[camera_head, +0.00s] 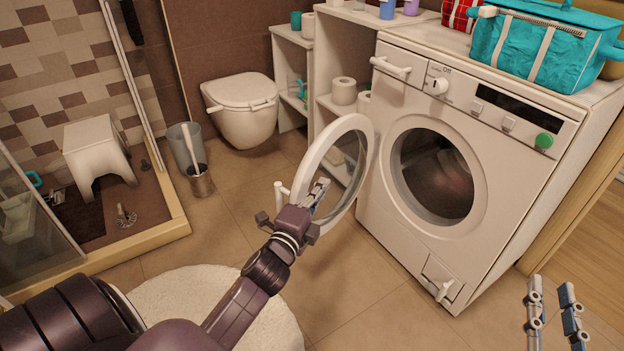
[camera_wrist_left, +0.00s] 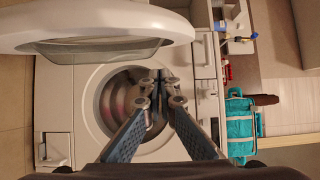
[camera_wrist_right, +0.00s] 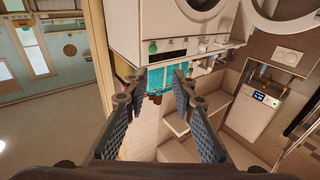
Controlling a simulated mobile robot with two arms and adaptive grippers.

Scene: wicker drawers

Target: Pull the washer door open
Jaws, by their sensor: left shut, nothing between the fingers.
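The white washer (camera_head: 480,190) stands against the right side of the room. Its round door (camera_head: 311,160) is swung wide open toward the left, with its white handle (camera_head: 279,194) on the outer side. The dark drum opening (camera_head: 437,175) is exposed, with some reddish stuff inside. My left gripper (camera_head: 320,190) is shut and empty at the door ring's lower inner side; whether it touches the ring I cannot tell. In the left wrist view, the door (camera_wrist_left: 110,22) is above the fingers. My right gripper (camera_head: 551,285) is open and empty at the lower right, away from the door.
A teal bag (camera_head: 545,45) sits on the washer. A white shelf (camera_head: 325,75) with paper rolls stands left of it, then a toilet (camera_head: 243,105). A round white rug (camera_head: 215,300) lies below my left arm. The floor before the washer is clear.

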